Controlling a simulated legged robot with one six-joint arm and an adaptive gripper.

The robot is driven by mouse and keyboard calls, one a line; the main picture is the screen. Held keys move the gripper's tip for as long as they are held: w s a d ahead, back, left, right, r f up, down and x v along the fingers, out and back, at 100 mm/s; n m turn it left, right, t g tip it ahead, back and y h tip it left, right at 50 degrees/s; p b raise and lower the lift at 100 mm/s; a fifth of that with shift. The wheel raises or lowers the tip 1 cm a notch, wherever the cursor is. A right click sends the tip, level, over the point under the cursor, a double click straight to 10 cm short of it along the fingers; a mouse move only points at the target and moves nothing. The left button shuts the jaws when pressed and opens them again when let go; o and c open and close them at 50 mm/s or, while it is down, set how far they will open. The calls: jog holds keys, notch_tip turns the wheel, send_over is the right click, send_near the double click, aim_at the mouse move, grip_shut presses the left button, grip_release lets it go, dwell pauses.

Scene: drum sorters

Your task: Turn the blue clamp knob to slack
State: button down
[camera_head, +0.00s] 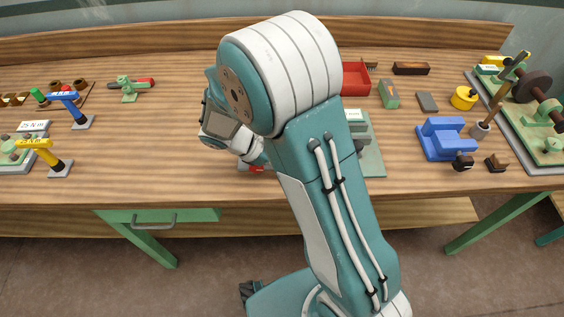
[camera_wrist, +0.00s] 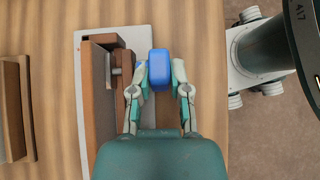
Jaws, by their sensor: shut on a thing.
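The blue knob (camera_wrist: 160,58) is a rounded block in the upper middle of the wrist view. My gripper (camera_wrist: 159,74) is shut on it, one finger on its left side and one on its right. The knob sits beside a brown block (camera_wrist: 97,90) with a grey metal piece, over a pale base plate (camera_wrist: 83,60). My gripper's palm covers the near part of this fixture. In the head view my arm hides the knob and most of the gripper. No slack mark is readable.
The bench's front edge runs just right of the fixture in the wrist view. Brown wooden strips (camera_wrist: 14,110) lie to the left. In the head view a blue vise (camera_head: 446,139) and a red tray (camera_head: 355,77) stand right of my arm, and blue (camera_head: 66,98) and yellow (camera_head: 36,146) tools stand left.

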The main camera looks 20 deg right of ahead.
jog(key=shift+w+a, duration=0.1)
jog(key=shift+w, duration=0.2)
jog(key=c, duration=0.6)
grip_release()
jog(key=shift+r, duration=0.1)
jog(key=v, duration=1.2)
jog(key=shift+a, duration=0.1)
